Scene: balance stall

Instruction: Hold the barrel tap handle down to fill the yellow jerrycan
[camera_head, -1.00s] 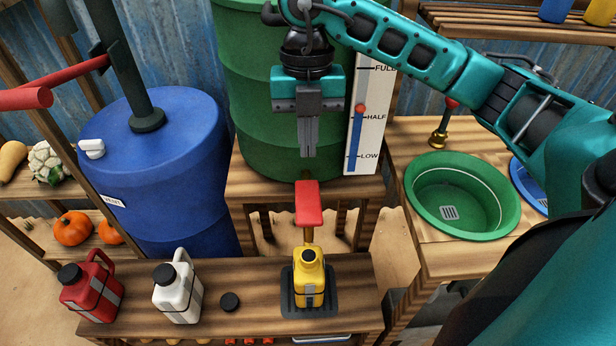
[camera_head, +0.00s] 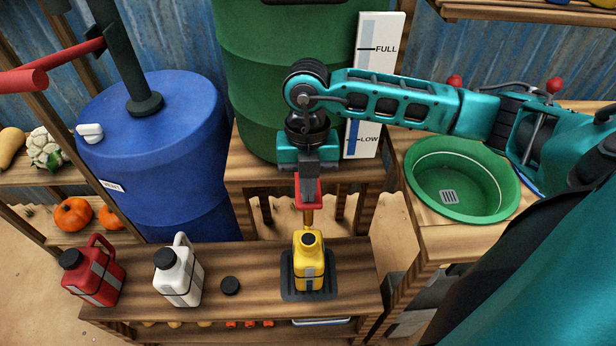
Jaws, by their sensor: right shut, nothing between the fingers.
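The yellow jerrycan (camera_head: 309,264) stands upright on a dark tray (camera_head: 288,293) on the front bench, its mouth under the tap. The red tap handle (camera_head: 318,194) sticks out in front of the green barrel (camera_head: 262,100), with the brass spout (camera_head: 308,219) below it. My right gripper (camera_head: 308,200) is shut and empty, pointing down at the handle and covering part of it. It appears to touch the handle, but the exact contact is hard to tell. Whether water flows cannot be seen. My left gripper is not in view.
A white jerrycan (camera_head: 178,278), a red jerrycan (camera_head: 93,277) and a black cap (camera_head: 230,286) are left on the bench. A blue barrel (camera_head: 150,160) stands behind them. A green basin (camera_head: 462,180) is at right. The level gauge (camera_head: 376,60) is partly behind my arm.

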